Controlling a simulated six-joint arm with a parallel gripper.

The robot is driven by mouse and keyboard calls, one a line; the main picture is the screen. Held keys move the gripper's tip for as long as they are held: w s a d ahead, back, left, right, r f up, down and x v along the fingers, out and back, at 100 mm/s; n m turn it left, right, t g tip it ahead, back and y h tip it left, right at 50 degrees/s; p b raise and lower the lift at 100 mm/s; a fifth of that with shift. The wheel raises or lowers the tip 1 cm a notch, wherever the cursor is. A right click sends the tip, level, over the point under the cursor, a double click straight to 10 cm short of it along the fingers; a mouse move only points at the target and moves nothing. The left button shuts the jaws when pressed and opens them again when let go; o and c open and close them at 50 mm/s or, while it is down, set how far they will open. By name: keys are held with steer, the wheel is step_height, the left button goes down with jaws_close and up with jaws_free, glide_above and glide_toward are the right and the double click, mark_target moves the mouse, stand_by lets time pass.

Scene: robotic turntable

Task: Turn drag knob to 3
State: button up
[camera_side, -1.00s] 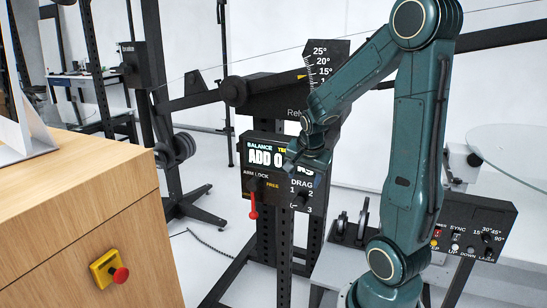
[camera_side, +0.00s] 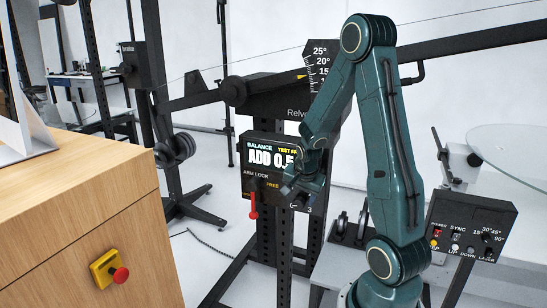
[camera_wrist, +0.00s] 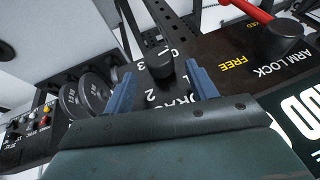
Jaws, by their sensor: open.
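The black drag knob (camera_wrist: 160,66) shows in the wrist view, standing out from the dark panel (camera_wrist: 235,75) with the DRAG lettering and its numbers around it. My gripper (camera_wrist: 160,76) is open. Its two blue fingers lie on either side of the knob, with gaps visible between them and the knob. I cannot tell which number the knob points to. In the side view my gripper (camera_side: 298,190) is in front of the drag area of the panel and hides the knob. The printed 3 shows just below it.
The red arm lock lever (camera_side: 253,205) hangs down to the left of my gripper on the same panel. The lit display (camera_side: 268,156) above reads ADD 0.5, partly covered by my arm. Weight plates (camera_wrist: 90,95) and a second control box (camera_side: 470,228) are nearby.

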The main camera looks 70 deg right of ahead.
mark_target(300, 200)
steer(key=shift+x, duration=1.8)
steer(key=shift+c, duration=0.3)
steer(key=c, duration=0.9)
